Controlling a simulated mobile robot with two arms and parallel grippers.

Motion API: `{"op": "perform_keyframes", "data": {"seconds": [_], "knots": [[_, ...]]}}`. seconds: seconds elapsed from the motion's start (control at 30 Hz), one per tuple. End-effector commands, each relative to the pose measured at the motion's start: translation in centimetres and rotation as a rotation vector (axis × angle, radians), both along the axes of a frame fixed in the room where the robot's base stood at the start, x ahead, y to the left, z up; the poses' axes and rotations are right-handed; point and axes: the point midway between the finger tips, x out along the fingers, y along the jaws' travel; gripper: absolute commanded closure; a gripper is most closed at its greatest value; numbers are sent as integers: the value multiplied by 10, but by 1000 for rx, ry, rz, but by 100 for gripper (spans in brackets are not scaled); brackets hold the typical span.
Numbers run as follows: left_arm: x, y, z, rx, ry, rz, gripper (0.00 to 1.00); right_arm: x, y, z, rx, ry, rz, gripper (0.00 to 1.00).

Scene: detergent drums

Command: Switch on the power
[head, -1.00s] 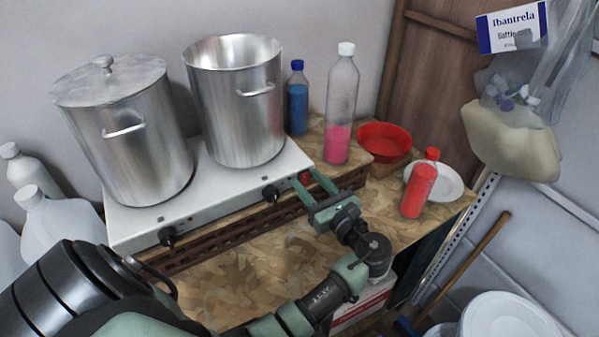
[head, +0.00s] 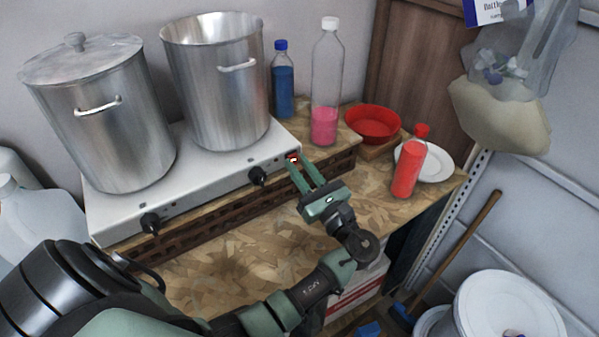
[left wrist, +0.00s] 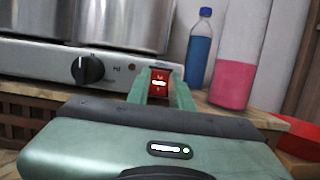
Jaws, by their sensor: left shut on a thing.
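The red power switch (head: 293,157) sits at the right end of the front panel of the white two-burner hot plate (head: 205,183). In the left wrist view the red switch (left wrist: 159,77) shows between my fingers, with a bright white mark on it. My left gripper (head: 300,163) points at the panel, its fingertips at the switch, one on each side, shut on it. The left gripper also fills the front of the left wrist view (left wrist: 160,84). I cannot tell the switch's on or off position. My right gripper is not in view.
Two black knobs (head: 258,176) are on the panel, left of the switch. A lidded pot (head: 100,120) and an open pot (head: 215,95) stand on the hot plate. Blue (head: 283,85), pink (head: 325,100) and red (head: 408,168) bottles and a red bowl (head: 373,123) are nearby.

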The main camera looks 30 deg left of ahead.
Motion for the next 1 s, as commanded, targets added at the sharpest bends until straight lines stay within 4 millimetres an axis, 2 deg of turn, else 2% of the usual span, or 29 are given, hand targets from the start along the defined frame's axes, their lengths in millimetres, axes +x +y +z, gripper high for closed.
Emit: {"op": "perform_keyframes", "data": {"seconds": [0.27,0.3,0.37,0.4,0.73,0.87,1.0], "knots": [[0,1,2,11,-5,1,100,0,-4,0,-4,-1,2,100],[1,1,2,11,-5,1,76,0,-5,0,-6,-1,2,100],[1,1,2,10,-5,1,59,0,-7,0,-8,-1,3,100],[0,1,2,10,-5,1,56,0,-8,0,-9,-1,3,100],[-1,-2,-1,7,-4,0,56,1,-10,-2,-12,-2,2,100],[-7,-16,-8,4,-4,-1,56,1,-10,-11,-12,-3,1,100],[-15,-38,-15,5,-3,-1,56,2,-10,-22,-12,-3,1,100]]}}
